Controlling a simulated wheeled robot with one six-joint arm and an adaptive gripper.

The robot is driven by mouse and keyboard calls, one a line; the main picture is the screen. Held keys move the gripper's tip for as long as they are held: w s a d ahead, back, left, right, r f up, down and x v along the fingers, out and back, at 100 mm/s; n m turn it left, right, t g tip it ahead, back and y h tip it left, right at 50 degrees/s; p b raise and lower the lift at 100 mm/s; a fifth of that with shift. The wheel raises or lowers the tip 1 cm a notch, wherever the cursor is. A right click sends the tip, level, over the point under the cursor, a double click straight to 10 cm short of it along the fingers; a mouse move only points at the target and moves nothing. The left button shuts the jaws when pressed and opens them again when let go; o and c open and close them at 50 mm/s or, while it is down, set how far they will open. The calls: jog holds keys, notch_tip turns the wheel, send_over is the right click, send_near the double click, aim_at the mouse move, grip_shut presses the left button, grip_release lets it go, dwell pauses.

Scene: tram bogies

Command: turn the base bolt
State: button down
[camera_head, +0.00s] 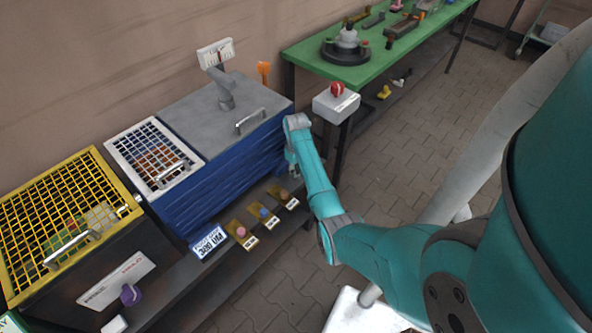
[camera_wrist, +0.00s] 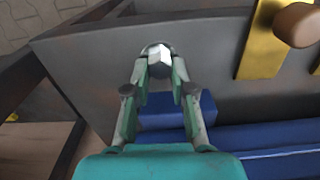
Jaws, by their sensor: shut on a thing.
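The base bolt (camera_wrist: 157,52) shows in the wrist view as a bright silver hexagonal head on a dark grey panel (camera_wrist: 90,55). My gripper (camera_wrist: 160,73) is shut on the bolt head, with one finger at its left side and one at its right. In the head view my arm reaches down to the right end of the blue cabinet (camera_head: 232,160). There the bolt is hidden and the fingers cannot be made out clearly.
A blue block (camera_wrist: 180,108) lies close below the fingers in the wrist view. A yellow plate (camera_wrist: 262,45) with a brown knob (camera_wrist: 298,24) is at the upper right. In the head view a white box with a red button (camera_head: 337,90) stands near my wrist.

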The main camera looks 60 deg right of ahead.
jog(key=c, duration=1)
grip_release()
notch_tip(320, 180, up, 12)
jog(key=shift+f, duration=0.1)
